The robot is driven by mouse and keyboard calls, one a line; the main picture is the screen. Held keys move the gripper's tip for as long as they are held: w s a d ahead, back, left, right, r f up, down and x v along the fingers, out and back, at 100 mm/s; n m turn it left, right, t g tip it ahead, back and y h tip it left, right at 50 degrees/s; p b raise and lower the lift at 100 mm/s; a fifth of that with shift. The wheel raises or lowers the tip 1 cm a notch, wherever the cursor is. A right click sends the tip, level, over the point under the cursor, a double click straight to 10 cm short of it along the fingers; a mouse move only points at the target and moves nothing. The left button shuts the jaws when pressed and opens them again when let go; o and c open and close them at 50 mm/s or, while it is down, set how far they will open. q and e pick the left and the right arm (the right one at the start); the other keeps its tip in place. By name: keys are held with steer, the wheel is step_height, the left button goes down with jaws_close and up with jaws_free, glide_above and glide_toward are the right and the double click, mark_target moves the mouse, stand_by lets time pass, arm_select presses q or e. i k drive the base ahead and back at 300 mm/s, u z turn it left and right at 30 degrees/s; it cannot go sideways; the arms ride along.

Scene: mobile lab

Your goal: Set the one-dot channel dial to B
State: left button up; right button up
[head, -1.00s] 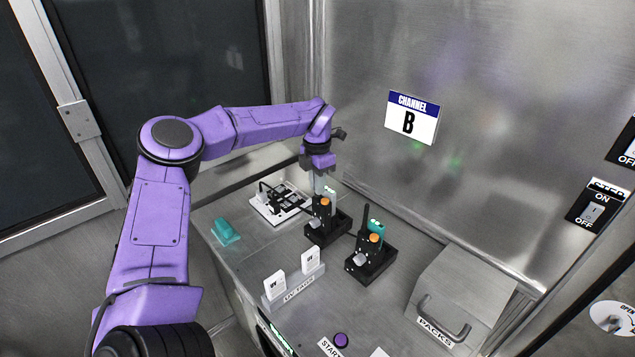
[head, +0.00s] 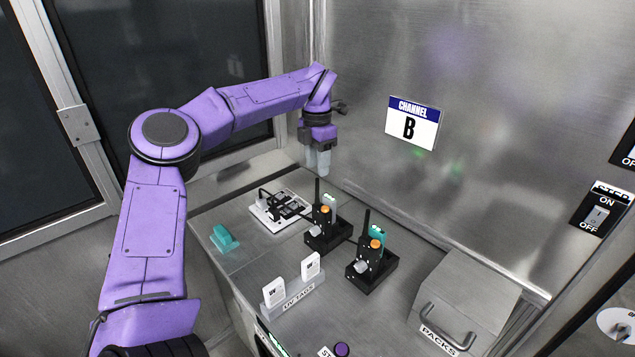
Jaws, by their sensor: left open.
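Two black radios stand in black holders on the metal counter. The left radio (head: 325,218) and the right radio (head: 371,253) each have an orange knob on top and a pale grey dial on the front. The dot marks and dial letters are too small to read. A wall sign (head: 411,123) reads CHANNEL B. My left gripper (head: 318,167) hangs fingers-down above and behind the left radio, touching nothing; it is open and empty. My right gripper is not in view.
A white tray with black parts (head: 279,210) and a teal block (head: 224,238) lie left of the radios. A UV TAGS stand (head: 289,296) is in front. A metal PACKS box (head: 463,300) stands right. A purple button (head: 342,349) is near the front edge.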

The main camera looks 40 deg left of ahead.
mark_target(315, 232)
steer(key=k, duration=1)
